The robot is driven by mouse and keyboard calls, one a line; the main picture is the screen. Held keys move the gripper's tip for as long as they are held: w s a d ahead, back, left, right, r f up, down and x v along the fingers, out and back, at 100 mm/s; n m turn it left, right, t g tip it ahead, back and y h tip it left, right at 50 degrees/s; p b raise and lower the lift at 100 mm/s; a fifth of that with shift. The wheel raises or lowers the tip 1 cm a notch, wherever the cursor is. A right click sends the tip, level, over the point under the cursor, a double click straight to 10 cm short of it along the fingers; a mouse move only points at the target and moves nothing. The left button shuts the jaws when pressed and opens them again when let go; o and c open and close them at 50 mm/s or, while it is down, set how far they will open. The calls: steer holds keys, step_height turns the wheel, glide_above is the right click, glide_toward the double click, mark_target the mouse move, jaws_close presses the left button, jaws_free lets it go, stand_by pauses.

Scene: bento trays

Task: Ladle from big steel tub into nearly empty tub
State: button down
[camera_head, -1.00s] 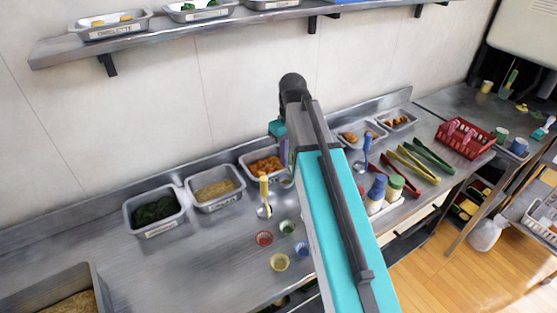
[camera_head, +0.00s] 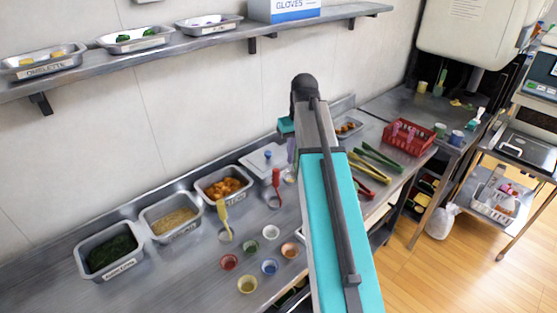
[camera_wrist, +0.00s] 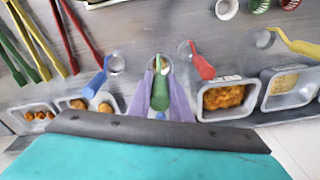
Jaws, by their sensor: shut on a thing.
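My gripper (camera_wrist: 160,70) has purple fingers shut on the green handle of a ladle (camera_wrist: 160,92). In the head view the fingers (camera_head: 291,151) are small and partly behind my arm. A tub of orange food (camera_head: 223,187), a tub of pale grain (camera_head: 170,218) and a tub of dark greens (camera_head: 108,251) stand in a row along the wall. A shallow pale tray (camera_head: 257,166) with a small blue spot stands right of the orange tub. I cannot tell its contents.
A red-handled ladle (camera_head: 276,184) and a yellow-handled ladle (camera_head: 223,213) stand close left of my gripper. Small bowls (camera_head: 269,267) sit at the front. A blue-handled ladle (camera_wrist: 94,82), tongs (camera_head: 374,160) and a red basket (camera_head: 409,137) are on the other side. A shelf (camera_head: 190,38) runs above.

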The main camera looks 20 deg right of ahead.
steer(key=s+d+r+m+p, duration=0.1)
steer(key=s+d+r+m, duration=0.2)
steer(key=s+d, duration=0.5)
steer(key=s+d+r+m+h+p, duration=0.1)
steer(key=s+d+r+m, duration=0.3)
steer(key=d, duration=1.2)
steer(key=s+d+r+m+t+p, duration=0.1)
steer(key=s+d+r+m, duration=0.3)
steer(key=s+d, duration=0.7)
steer(key=shift+s+d+r+h, duration=0.15)
steer(key=shift+s+d+h, duration=0.2)
steer(key=shift+s, duration=0.75)
